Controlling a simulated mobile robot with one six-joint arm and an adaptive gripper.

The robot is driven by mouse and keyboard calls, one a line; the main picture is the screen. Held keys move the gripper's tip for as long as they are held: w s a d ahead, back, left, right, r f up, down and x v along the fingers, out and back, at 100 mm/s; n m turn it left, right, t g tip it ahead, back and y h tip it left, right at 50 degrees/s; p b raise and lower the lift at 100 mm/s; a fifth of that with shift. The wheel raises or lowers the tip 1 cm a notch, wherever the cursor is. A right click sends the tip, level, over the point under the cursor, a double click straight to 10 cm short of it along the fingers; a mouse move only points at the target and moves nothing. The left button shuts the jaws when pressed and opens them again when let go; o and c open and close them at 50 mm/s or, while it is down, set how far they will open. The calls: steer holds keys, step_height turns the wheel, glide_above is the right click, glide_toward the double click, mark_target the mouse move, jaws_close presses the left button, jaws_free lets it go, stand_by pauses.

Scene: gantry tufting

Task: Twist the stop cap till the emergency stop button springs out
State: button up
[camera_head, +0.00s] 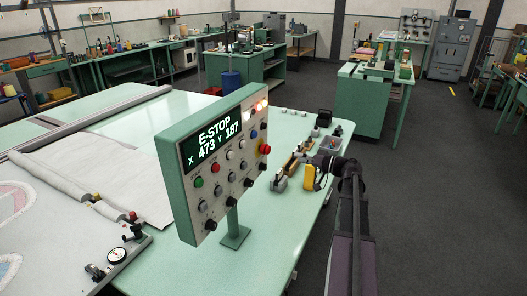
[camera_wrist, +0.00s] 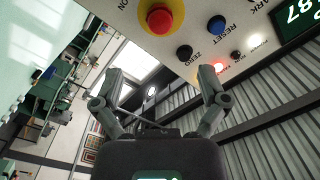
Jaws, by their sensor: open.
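The emergency stop button with its red stop cap (camera_head: 264,149) sits on the right edge of the green control panel (camera_head: 208,165). The panel's display reads E-STOP, X 473, Y 187. In the wrist view the red cap (camera_wrist: 159,20) has a yellow collar and lies at the top, partly cut off by the frame edge. My gripper (camera_wrist: 161,80) is open and empty, its two fingers spread below the cap in that picture and apart from it. In the head view my gripper (camera_head: 320,170) is to the right of the panel, small and hard to make out.
The panel stands on a post on the pale green table (camera_head: 265,240). A blue RESET button (camera_wrist: 217,25) and a black ZERO button (camera_wrist: 184,52) are near the cap. Fabric covers the left side.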

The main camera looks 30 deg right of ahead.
mark_target(265, 150)
steer(key=x, duration=1.3)
steer(key=shift+c, duration=0.2)
